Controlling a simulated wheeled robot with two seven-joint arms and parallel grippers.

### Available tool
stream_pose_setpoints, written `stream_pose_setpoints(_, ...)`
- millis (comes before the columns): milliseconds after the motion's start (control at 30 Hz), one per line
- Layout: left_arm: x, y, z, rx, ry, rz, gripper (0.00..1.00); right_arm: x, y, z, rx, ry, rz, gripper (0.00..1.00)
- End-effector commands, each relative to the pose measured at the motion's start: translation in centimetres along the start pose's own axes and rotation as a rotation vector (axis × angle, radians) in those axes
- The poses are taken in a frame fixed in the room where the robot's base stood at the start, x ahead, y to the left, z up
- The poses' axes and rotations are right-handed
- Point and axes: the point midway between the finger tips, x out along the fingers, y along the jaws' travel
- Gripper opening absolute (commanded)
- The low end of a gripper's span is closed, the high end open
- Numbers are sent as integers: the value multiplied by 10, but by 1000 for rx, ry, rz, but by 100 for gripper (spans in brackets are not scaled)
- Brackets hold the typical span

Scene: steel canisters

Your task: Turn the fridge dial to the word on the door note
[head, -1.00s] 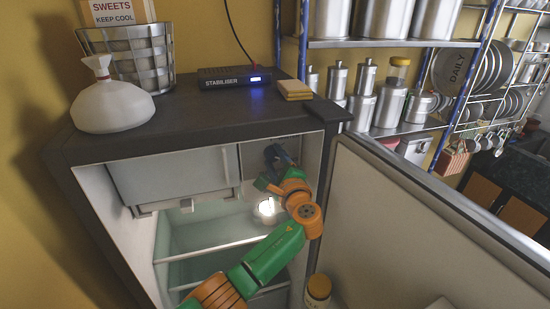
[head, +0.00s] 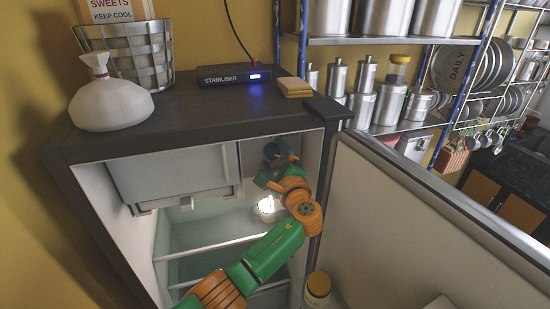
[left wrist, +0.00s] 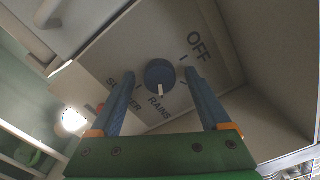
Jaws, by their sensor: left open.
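The fridge dial (left wrist: 159,73) is a round blue knob on a pale panel, seen in the left wrist view. Its white mark is at its lower edge, on the side of the word RAINS. OFF is at upper right, and a partly hidden word, SU…ER, is at lower left. My left gripper (left wrist: 159,76) is open, one finger on each side of the dial, with a visible gap to each; I cannot tell the depth. In the head view my left gripper (head: 278,152) is inside the open fridge (head: 205,113), at its upper right. No door note shows. My right gripper is not in view.
The open fridge door (head: 420,225) stands at right, a jar (head: 318,287) near its inner side. The freezer box (head: 175,178) is left of my arm. On top are a white bag (head: 110,105), a basket (head: 130,55) with a SWEETS KEEP COOL card, and a stabiliser (head: 235,76).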

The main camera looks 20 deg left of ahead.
Motion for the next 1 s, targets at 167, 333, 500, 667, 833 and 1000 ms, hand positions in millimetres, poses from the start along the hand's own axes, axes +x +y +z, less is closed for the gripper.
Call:
stream_pose_setpoints(167,-20,2,-2,-3,4,-1,80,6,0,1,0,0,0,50)
stream_pose_setpoints(333,-52,4,-3,-5,3,-1,80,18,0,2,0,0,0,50)
stream_pose_setpoints(500,-68,1,-1,-2,1,0,80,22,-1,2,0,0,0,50)
stream_pose_setpoints(667,-69,0,0,-1,0,0,80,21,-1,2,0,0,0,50)
stream_pose_setpoints(833,-66,18,-11,3,32,27,80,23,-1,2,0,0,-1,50)
stream_pose_setpoints(1000,-68,150,-82,-47,256,255,80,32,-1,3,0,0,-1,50)
